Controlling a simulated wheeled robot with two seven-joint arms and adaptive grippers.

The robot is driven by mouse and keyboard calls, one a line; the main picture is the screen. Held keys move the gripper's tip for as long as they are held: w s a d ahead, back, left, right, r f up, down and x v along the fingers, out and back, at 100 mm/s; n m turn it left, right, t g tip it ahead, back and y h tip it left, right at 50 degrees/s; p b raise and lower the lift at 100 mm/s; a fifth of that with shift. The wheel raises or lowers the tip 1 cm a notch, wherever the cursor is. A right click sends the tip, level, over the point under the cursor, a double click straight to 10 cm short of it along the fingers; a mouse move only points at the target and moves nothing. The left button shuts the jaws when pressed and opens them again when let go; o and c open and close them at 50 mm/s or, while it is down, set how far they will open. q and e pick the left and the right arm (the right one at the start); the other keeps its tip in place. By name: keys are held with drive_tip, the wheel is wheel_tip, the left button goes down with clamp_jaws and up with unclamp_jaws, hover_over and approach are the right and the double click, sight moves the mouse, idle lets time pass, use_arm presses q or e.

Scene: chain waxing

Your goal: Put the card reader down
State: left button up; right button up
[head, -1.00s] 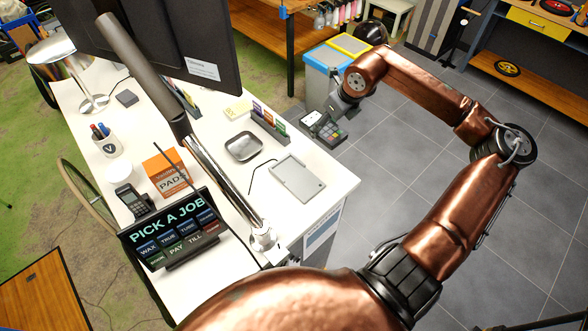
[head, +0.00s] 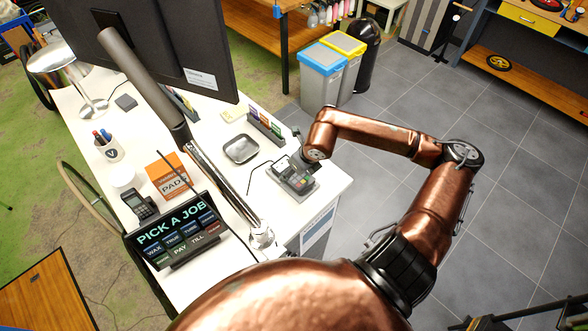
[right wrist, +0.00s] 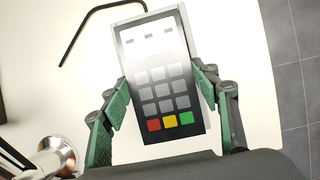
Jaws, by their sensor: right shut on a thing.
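The card reader (head: 297,177) is dark with a white screen, grey keys and red, yellow and green keys. It also fills the middle of the right wrist view (right wrist: 160,85). My right gripper (right wrist: 161,95) is shut on it, with one green finger at each side. In the head view the reader is over the flat grey stand (head: 306,191) on the white counter (head: 217,255), near its right edge. I cannot tell whether the reader touches the stand. My left gripper is not in view.
A square dark tray (head: 241,149) and a card rack (head: 266,128) stand behind the reader. A PICK A JOB sign (head: 180,229), an orange pads box (head: 173,175) and a black handset (head: 138,205) stand to the left. A slanted monitor arm (head: 225,185) crosses the counter.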

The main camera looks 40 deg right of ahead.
drive_tip(key=shift+d+f, duration=0.1)
drive_tip(key=shift+f, duration=0.15)
drive_tip(key=shift+f, duration=0.15)
drive_tip(key=o, duration=1.3)
drive_tip(key=shift+o, duration=0.2)
